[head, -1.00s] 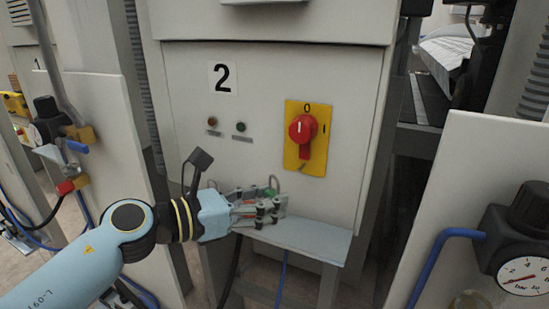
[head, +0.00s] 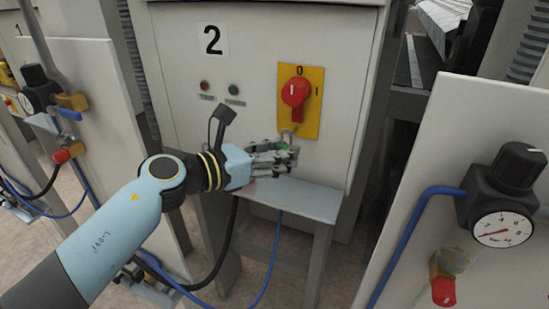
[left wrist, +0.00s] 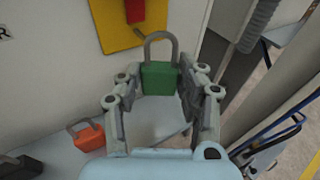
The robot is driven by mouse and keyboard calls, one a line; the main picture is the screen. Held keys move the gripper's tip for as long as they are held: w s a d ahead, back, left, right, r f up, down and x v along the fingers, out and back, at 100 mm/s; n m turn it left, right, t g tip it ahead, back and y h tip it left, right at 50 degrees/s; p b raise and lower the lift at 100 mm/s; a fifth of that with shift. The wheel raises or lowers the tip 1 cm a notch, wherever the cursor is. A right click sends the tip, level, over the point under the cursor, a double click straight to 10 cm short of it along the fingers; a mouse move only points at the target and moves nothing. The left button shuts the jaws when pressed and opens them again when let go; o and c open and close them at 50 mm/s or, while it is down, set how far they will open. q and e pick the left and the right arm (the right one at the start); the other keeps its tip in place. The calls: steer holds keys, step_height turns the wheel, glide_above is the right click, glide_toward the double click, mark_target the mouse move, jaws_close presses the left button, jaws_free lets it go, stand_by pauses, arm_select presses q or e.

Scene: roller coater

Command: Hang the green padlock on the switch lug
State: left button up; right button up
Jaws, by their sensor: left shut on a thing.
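The green padlock (left wrist: 160,79) is upright between the fingers of my left gripper (left wrist: 163,84), its grey shackle pointing up and looking closed. In the head view my left gripper (head: 290,156) is just below the yellow switch plate (head: 313,118), mostly covering the padlock (head: 283,147). The red switch handle (head: 295,92) stands upright at 0. My right gripper is not in view.
A grey shelf (head: 300,199) lies below the gripper. An orange padlock (left wrist: 86,136) and a dark object (left wrist: 20,167) rest on it in the left wrist view. A panel with a pressure gauge (head: 502,229) stands at the right. The cabinet front carries two small indicators.

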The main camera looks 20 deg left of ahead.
mark_target(301, 142)
arm_select(q)
steer(key=shift+w+f, duration=0.1)
steer(key=shift+w, duration=0.55)
steer(key=shift+w+d+f+b, duration=0.1)
steer(key=shift+w+f+b, duration=0.2)
steer(key=shift+w+b, duration=0.4)
steer(key=shift+w+f+b, duration=0.25)
steer(key=shift+w+b, duration=0.25)
steer(key=shift+w, duration=0.35)
steer(key=o, duration=0.9)
steer(key=shift+f, duration=0.1)
steer(key=o, duration=0.4)
steer(key=shift+w, duration=0.15)
